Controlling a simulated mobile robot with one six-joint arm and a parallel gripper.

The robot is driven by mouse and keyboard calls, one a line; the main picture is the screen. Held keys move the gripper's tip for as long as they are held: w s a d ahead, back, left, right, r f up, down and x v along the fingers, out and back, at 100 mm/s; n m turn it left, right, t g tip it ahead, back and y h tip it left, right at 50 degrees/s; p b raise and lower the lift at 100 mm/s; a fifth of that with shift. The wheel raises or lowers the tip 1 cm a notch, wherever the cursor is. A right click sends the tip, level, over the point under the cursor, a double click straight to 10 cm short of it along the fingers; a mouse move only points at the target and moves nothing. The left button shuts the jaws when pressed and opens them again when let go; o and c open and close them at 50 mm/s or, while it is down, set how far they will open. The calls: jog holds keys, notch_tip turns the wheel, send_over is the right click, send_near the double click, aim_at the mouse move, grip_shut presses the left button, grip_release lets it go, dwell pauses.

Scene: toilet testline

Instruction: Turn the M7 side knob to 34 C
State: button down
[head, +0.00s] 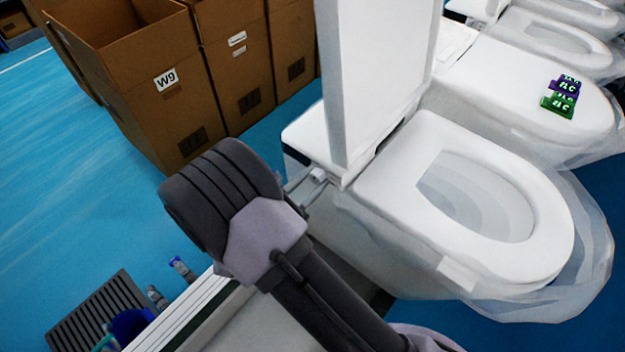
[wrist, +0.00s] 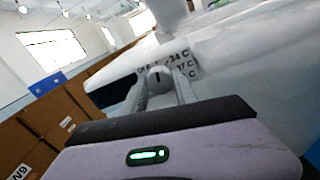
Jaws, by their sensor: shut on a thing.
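The side knob (wrist: 159,77) is a round grey-white dial with a short dark mark on its face, in the middle of the wrist view. Printed labels (wrist: 178,62) beside it read 34 C and 37 C, with others partly hidden. My gripper (wrist: 160,88) is shut on the knob, one finger on each side. In the head view the knob (head: 318,174) is a small white piece on the side of the toilet (head: 425,225), whose lid is raised. My gripper (head: 305,182) reaches it from the left, partly hidden by my wrist. I cannot tell exactly which label the mark faces.
Clear plastic wrap (head: 590,250) hangs around the near toilet. Open floor (head: 60,190) lies left.

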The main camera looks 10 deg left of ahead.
jog(key=m+b, duration=0.2)
jog(key=m, duration=0.2)
jog(key=shift+m, duration=0.3)
jog(key=shift+m+b, duration=0.6)
jog(key=shift+m, duration=0.8)
jog(key=c, duration=1)
grip_release()
jog(key=shift+o, duration=0.2)
